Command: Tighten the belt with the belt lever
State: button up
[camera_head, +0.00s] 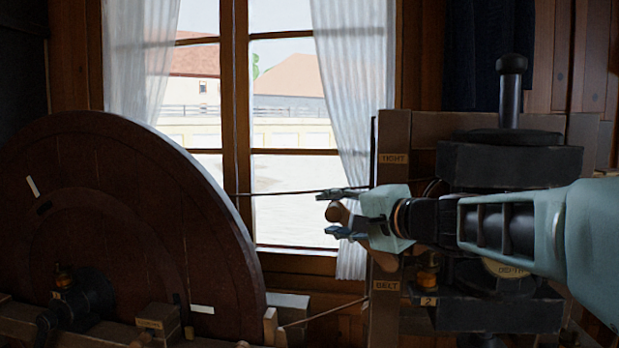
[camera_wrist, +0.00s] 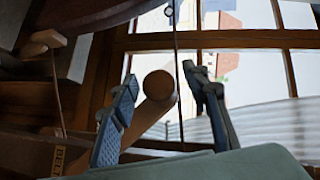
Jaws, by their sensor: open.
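The belt lever (camera_head: 336,212), a wooden arm with a round end knob, stands in front of the window beside the upright post. In the wrist view the lever's knob (camera_wrist: 158,85) shows between the two fingers. My gripper (camera_head: 331,214) is open, reaching in from the right, with one finger above and one below the knob in the head view. Gaps show on both sides of the knob in the wrist view (camera_wrist: 160,76), so no grip shows. The belt (camera_head: 290,193) runs as a thin dark strand from the big wheel (camera_head: 110,225) behind my gripper.
The wooden post (camera_head: 386,318) carries a TIGHT label (camera_head: 393,158) above and a BELT label (camera_head: 386,285) below. The dark headstock (camera_head: 510,165) stands close behind my arm at the right. A lower strand (camera_head: 325,312) runs near the bench. Open space lies left of my gripper, before the window.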

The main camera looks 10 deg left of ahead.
jog(key=shift+f, duration=0.3)
grip_shut()
jog(key=shift+d+r+b, duration=0.1)
jog(key=shift+d+b, duration=0.05)
jog(key=shift+b, duration=0.3)
jog(key=d+r+m+y+b, duration=0.1)
jog(key=b, duration=0.3)
jog(key=shift+d+t, duration=0.4)
jog(key=d+r+m+t+y+b, duration=0.2)
jog(key=d+r+m+t+b, duration=0.1)
jog(key=d+b, duration=0.4)
jog(key=shift+s+d+r+m+b, duration=0.2)
jog(key=shift+r+m+b, duration=0.45)
jog(key=shift+b, duration=1.2)
grip_release()
